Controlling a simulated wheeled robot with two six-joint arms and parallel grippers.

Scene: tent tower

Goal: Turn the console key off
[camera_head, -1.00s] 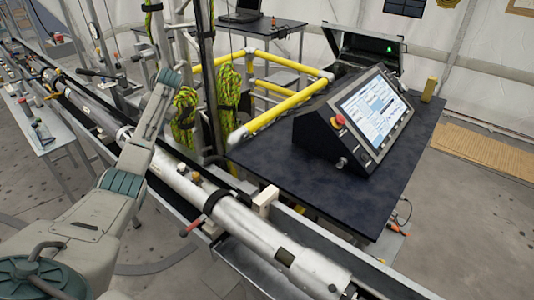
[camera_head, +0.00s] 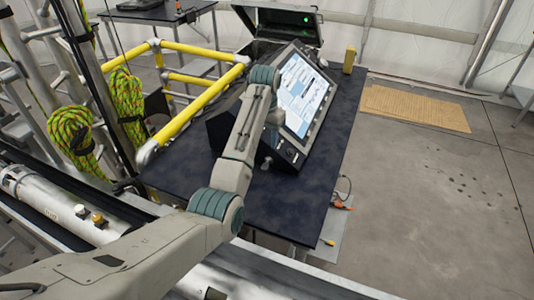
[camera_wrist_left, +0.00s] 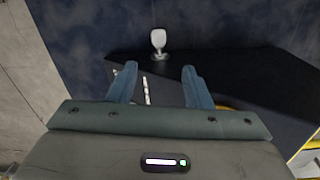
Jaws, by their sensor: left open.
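The console (camera_head: 226,125) is a black sloped box with a lit screen (camera_head: 303,92), on the dark table. My left arm covers its middle and hides the red button on it. The key (camera_head: 267,163) is a small pale knob low on its front side. In the left wrist view the key (camera_wrist_left: 158,40) sticks out from the black console (camera_wrist_left: 225,72) over the table. My left gripper (camera_wrist_left: 160,73) is open and empty, its two blue-grey fingers pointing toward the key, which is beyond the tips and roughly centred between them. The fingers are not clear in the head view.
The dark table (camera_head: 320,185) has bare room right of the console. A yellow block (camera_head: 349,60) and an open black case (camera_head: 282,20) stand behind. Yellow pipe rails (camera_head: 200,105) run at the left. A cable with an orange end (camera_head: 340,203) hangs off the edge.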

